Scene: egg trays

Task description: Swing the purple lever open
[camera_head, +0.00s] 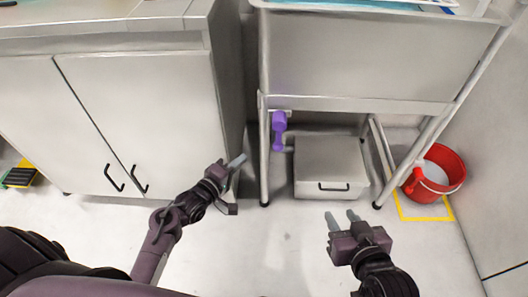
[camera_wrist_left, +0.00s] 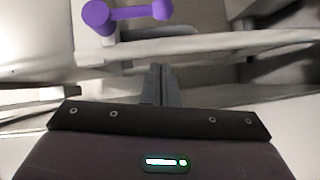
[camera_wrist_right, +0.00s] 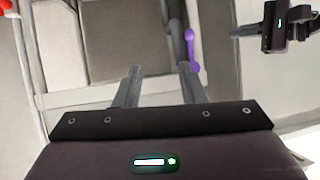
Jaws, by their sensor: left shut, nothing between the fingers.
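The purple lever (camera_head: 278,130) hangs under the sink basin, beside its left front leg, with its long part pointing down. It also shows at the top of the left wrist view (camera_wrist_left: 128,14) and near the right finger in the right wrist view (camera_wrist_right: 190,50). My left gripper (camera_head: 238,160) is shut and empty, to the left of the lever and a little lower, apart from it. In its wrist view the closed fingertips (camera_wrist_left: 159,70) lie below the lever. My right gripper (camera_head: 343,217) is open and empty, low in front of the grey box; its fingers (camera_wrist_right: 160,72) stand apart.
The sink stand's leg (camera_head: 264,165) is between my left gripper and the lever. A grey box (camera_head: 330,165) with a black handle sits beneath the sink. A white cabinet (camera_head: 130,110) is at left. A red bucket (camera_head: 436,174) stands at right. The floor in front is clear.

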